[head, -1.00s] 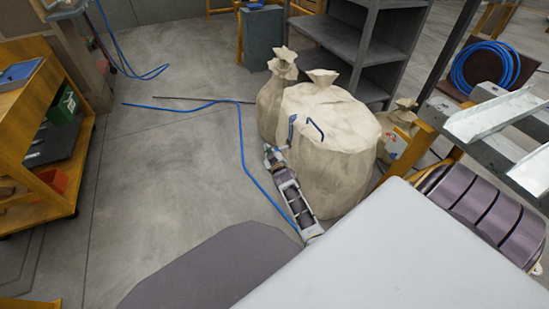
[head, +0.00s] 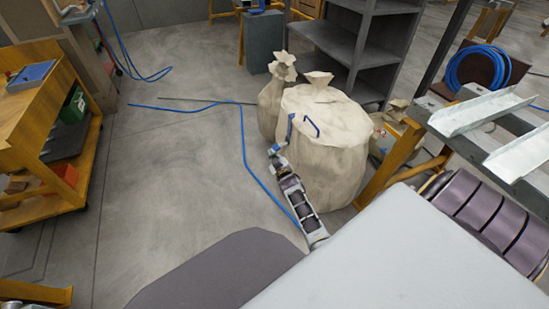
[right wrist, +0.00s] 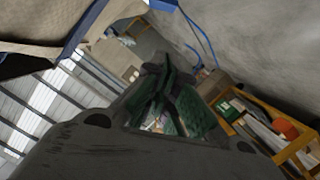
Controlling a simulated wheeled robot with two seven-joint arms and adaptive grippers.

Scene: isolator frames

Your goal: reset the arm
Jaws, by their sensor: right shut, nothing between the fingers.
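My right gripper (head: 275,151) is at the end of my right arm, beside the left flank of the large beige sack (head: 325,165). The gripper is small in the head view, and I cannot tell whether it touches the sack. In the right wrist view its dark green fingers (right wrist: 167,98) are together with nothing held between them. My left gripper is not in view.
A smaller tied sack (head: 270,108) stands behind the large one. A grey shelf (head: 370,45) is at the back. A yellow cart (head: 45,130) stands at the left, and it also shows in the right wrist view (right wrist: 296,146). A blue hose (head: 243,145) lies on open floor.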

